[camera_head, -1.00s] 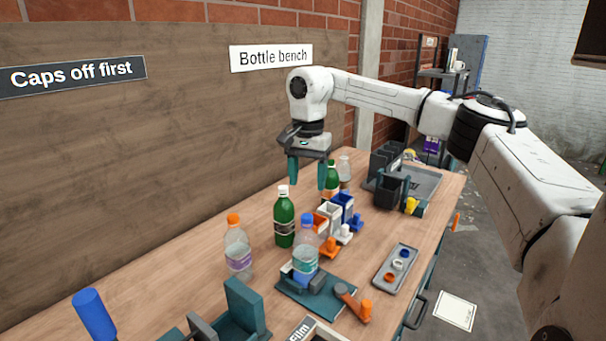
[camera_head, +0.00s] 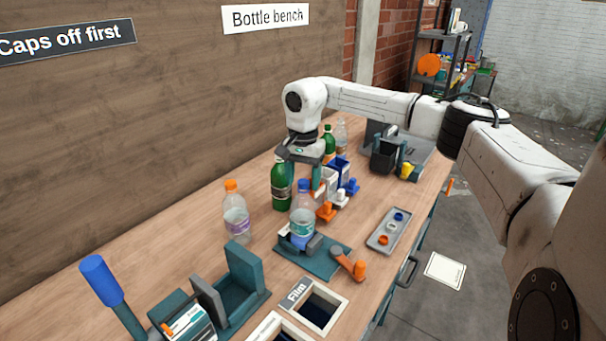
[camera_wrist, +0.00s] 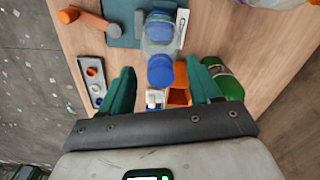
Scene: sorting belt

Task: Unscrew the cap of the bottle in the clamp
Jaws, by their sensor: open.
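The clear bottle (camera_head: 303,222) with a blue cap (camera_head: 304,186) stands upright in the clamp (camera_head: 325,262), which has a teal base and an orange-knobbed lever. My gripper (camera_head: 303,174) is open and empty, fingers pointing down, just above and behind the cap in the head view. In the wrist view, the cap (camera_wrist: 160,71) appears in the gap between the two teal fingers of my gripper (camera_wrist: 162,80), with the bottle (camera_wrist: 158,33) beyond it. No contact with the cap is visible. I cannot tell the exact height gap.
A green bottle (camera_head: 281,190) stands close behind at left, and a clear orange-capped bottle (camera_head: 236,215) further left. Small coloured bins (camera_head: 327,185) stand just behind the clamp. A grey tray (camera_head: 388,232) with loose caps lies to the right. A film box (camera_head: 318,308) is in front.

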